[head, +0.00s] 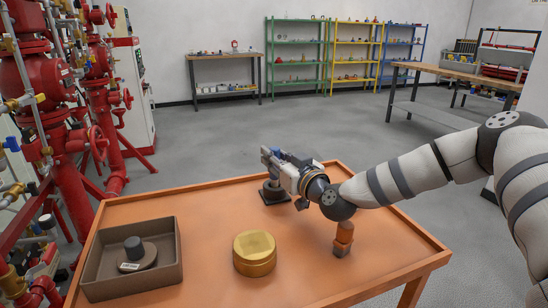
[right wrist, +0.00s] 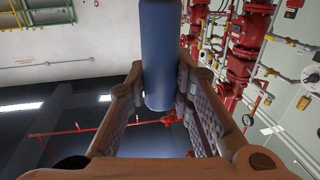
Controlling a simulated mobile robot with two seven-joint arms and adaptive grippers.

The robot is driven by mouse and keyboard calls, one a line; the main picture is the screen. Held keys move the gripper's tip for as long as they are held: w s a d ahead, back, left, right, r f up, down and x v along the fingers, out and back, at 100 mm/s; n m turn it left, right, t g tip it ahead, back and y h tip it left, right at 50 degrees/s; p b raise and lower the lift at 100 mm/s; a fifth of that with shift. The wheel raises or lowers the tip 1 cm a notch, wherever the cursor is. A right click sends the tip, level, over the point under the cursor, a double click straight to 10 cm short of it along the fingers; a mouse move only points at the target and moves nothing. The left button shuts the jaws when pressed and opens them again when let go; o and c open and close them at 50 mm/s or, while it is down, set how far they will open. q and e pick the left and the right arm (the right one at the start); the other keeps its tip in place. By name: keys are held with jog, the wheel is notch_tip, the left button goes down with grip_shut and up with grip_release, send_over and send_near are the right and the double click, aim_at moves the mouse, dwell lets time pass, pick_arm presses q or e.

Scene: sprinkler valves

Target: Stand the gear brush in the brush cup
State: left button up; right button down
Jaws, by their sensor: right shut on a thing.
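My right gripper (head: 274,160) is over the far middle of the orange table, its fingers pointing left and away. It is shut on a blue cylinder, which shows between its fingers in the right wrist view (right wrist: 160,55). I take this to be the gear brush's handle; its bristles cannot be made out. Just below the gripper stands a dark round piece on a black square base (head: 273,192), partly hidden, possibly the brush cup. I cannot tell whether the brush touches it. My left gripper is not in view.
A brown tray (head: 176,252) at the table's left holds a dark knobbed part. A round brass-coloured piece (head: 254,253) stands front middle. An orange and grey piece (head: 343,239) stands under my right forearm. Red valve pipework (head: 85,90) is beyond the table's left.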

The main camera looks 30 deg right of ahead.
jog(key=shift+f, duration=0.25)
jog(key=c, duration=1.4)
grip_release()
jog(key=shift+r, duration=0.1)
jog(key=shift+r, duration=0.2)
jog(key=s, duration=0.2)
jog(key=s+p, duration=0.1)
jog(key=s, duration=0.1)
jog(key=s+p, duration=0.1)
jog(key=s, duration=0.2)
jog(key=shift+s+a+r, duration=0.1)
jog(key=shift+a+r, duration=0.05)
jog(key=shift+r, duration=0.1)
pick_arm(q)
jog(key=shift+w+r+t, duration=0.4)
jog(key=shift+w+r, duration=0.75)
pick_arm(e)
jog(key=shift+s+f, duration=0.15)
jog(key=shift+f, duration=0.1)
